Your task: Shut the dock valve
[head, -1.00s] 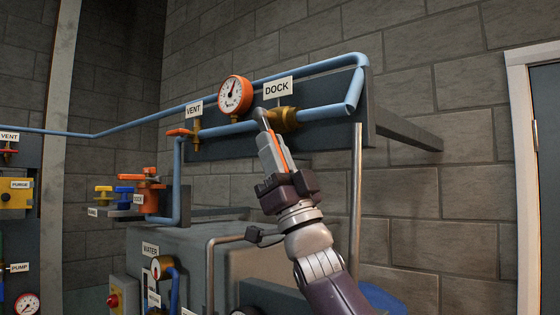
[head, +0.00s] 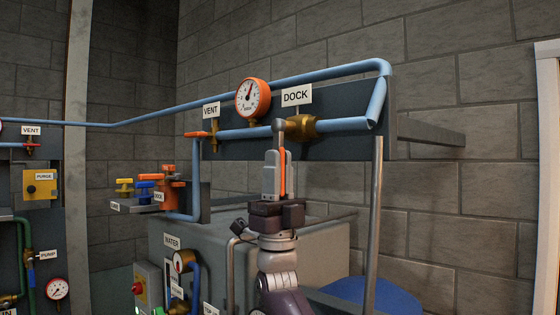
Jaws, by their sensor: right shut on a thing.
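The dock valve (head: 302,127) is a brass body on the blue horizontal pipe, under the white DOCK sign (head: 297,95). Its lever (head: 283,172) shows an orange strip and hangs almost straight down from the grey pivot, across the pipe. My right gripper (head: 278,165) comes up from below and is shut on the lever, with its fingers on either side hiding part of it. My left gripper is not in view.
A red-rimmed gauge (head: 252,98) and the vent valve (head: 207,135) sit left of the dock valve. A grey metal tank (head: 200,235) stands below, with a vertical pipe (head: 374,220) at its right. Orange, blue and yellow handles (head: 150,185) are at the left.

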